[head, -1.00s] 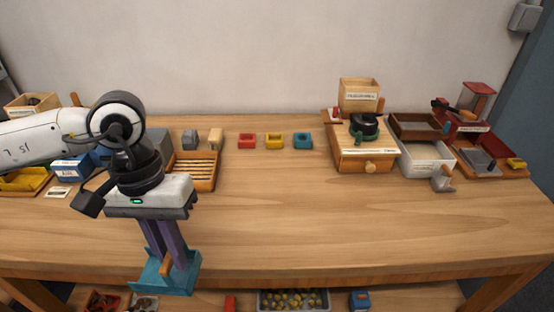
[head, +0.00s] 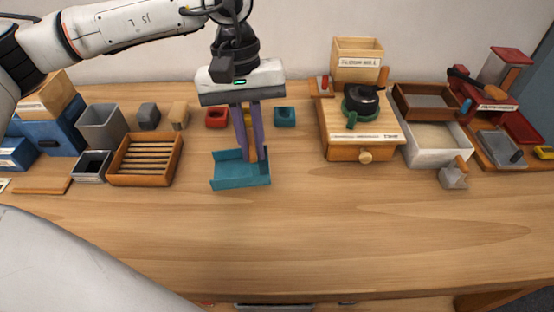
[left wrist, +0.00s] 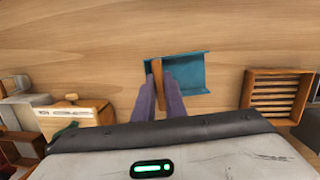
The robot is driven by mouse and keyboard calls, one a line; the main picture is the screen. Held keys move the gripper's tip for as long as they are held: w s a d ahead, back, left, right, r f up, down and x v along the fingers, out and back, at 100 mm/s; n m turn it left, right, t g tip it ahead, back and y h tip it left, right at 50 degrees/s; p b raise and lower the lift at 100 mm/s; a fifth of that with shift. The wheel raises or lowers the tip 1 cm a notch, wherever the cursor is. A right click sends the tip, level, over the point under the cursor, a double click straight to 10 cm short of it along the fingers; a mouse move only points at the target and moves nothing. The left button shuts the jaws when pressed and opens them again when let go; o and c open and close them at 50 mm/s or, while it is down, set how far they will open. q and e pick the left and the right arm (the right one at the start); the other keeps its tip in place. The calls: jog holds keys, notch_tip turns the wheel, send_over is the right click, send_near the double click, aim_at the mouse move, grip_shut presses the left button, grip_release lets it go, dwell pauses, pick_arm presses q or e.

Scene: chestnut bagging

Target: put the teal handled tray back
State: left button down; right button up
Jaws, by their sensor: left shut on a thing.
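The teal handled tray (head: 240,182) is a shallow teal scoop-like tray with a wooden handle (head: 252,152). My left gripper (head: 251,158) is shut on that handle, its purple fingers pointing down. The tray is over the middle-left of the table, right of the slatted wooden tray; I cannot tell whether it touches the tabletop. In the left wrist view the teal tray (left wrist: 190,72) shows beyond the fingers (left wrist: 167,95), over bare wood. My right gripper is not in view.
The slatted wooden tray (head: 112,178) stands to the left. A red block (head: 216,118) and a teal block (head: 285,117) stand behind; a yellow one is mostly hidden by the fingers. A wooden box with drawer (head: 345,151) stands right. The table front (head: 330,220) is clear.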

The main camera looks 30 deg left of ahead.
pick_arm(q)
jog(key=w+a+r+n+t+b, duration=0.1)
jog(key=w+a+r+n+b, duration=0.3)
jog(key=n, duration=0.7)
jog(key=w+a+n+t+b, duration=0.1)
jog(key=w+n+t+b, duration=0.1)
jog(key=w+n+b, duration=0.65)
jog(key=f, duration=0.3)
jog(key=s+f+n+p, duration=0.1)
jog(key=f, duration=0.2)
jog(key=s+f+n, duration=0.1)
jog(key=f, duration=0.2)
jog(key=shift+s+a+f, duration=0.1)
jog(key=shift+s+f, duration=0.05)
jog(key=shift+f, duration=0.25)
jog(key=shift+f, duration=0.1)
jog(key=c, duration=2.2)
grip_release()
jog(key=o, duration=0.4)
